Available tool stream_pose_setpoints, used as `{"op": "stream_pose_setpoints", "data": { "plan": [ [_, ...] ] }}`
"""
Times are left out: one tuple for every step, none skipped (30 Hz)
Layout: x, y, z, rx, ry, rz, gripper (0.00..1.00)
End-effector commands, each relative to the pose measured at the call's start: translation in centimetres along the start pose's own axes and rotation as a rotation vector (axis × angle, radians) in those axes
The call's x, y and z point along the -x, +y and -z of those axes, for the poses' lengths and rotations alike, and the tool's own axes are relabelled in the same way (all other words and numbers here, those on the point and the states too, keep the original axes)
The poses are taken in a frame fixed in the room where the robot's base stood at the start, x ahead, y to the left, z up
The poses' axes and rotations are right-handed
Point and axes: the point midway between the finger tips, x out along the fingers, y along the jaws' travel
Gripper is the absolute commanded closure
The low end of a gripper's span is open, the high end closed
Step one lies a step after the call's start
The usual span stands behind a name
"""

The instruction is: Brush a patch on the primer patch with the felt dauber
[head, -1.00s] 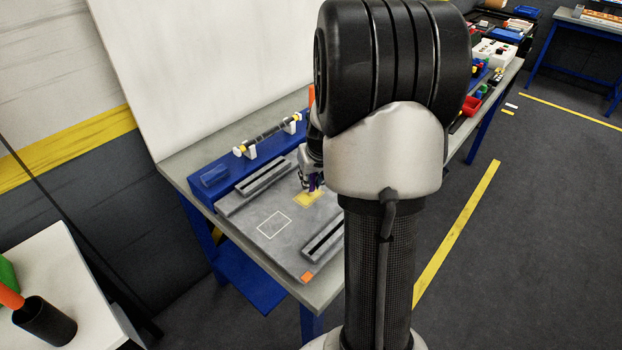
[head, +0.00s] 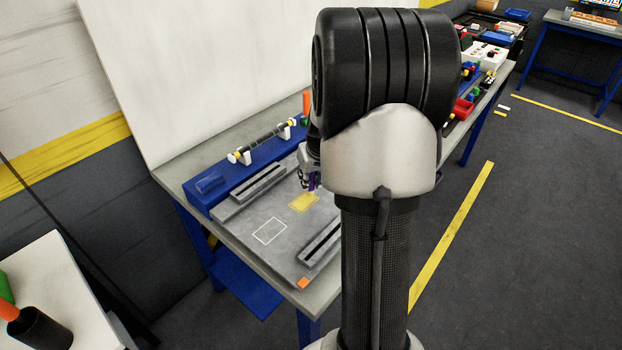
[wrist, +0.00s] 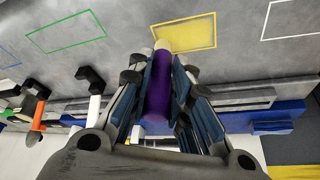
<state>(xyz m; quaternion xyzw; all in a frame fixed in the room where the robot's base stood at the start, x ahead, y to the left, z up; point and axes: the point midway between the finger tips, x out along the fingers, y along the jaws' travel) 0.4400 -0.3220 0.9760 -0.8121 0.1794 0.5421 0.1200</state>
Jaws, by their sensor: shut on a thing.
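My gripper (wrist: 165,80) is shut on the felt dauber (wrist: 158,92), a purple cylinder with a pale tip. In the wrist view the tip overlaps the near edge of a yellow-outlined patch (wrist: 187,32), whose inside looks yellowish. I take this as the primer patch; no label is readable. In the head view the yellow patch (head: 303,203) lies on the grey board (head: 262,252). My gripper (head: 309,180) is just beyond it, partly hidden by my arm, with a little purple showing. The tip looks raised off the board, but the gap is hard to judge.
A white-outlined patch (head: 270,231) lies beside the yellow one. Green (wrist: 65,30) and blue outlines also show in the wrist view. Grey slotted rails (head: 259,183) flank the board. A blue rack (head: 208,185) holding a dark rod stands behind, before a white panel (head: 190,70).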

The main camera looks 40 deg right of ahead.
Motion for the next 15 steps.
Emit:
{"op": "stream_pose_setpoints", "data": {
  "plan": [
    [0.8,0.0,0.4,0.0,0.002,-0.001,0.98],
    [1.1,0.0,0.5,0.001,0.002,-0.001,0.98],
    [1.5,0.0,0.7,0.001,0.002,-0.001,0.98],
    [1.8,0.0,0.8,0.001,0.002,-0.001,0.98],
    [2.1,0.0,0.9,0.001,0.002,-0.001,0.98],
    [2.5,0.0,1.1,0.001,0.002,-0.001,0.98],
    [2.7,0.0,1.2,0.001,0.001,-0.001,0.98],
    [3.0,0.0,1.3,0.001,0.001,0.0,0.98],
    [3.4,0.0,1.4,0.001,0.001,0.0,0.98],
    [3.6,0.0,1.5,0.001,0.001,0.0,0.98],
    [3.9,0.0,1.6,0.001,0.001,0.0,0.98],
    [4.3,0.0,1.8,0.001,0.001,0.0,0.98],
    [4.6,0.0,1.9,0.001,0.001,0.0,0.98],
    [4.8,0.0,2.0,0.001,0.002,0.0,0.98],
    [5.2,0.0,2.2,0.001,0.002,0.0,0.98]
  ]
}}
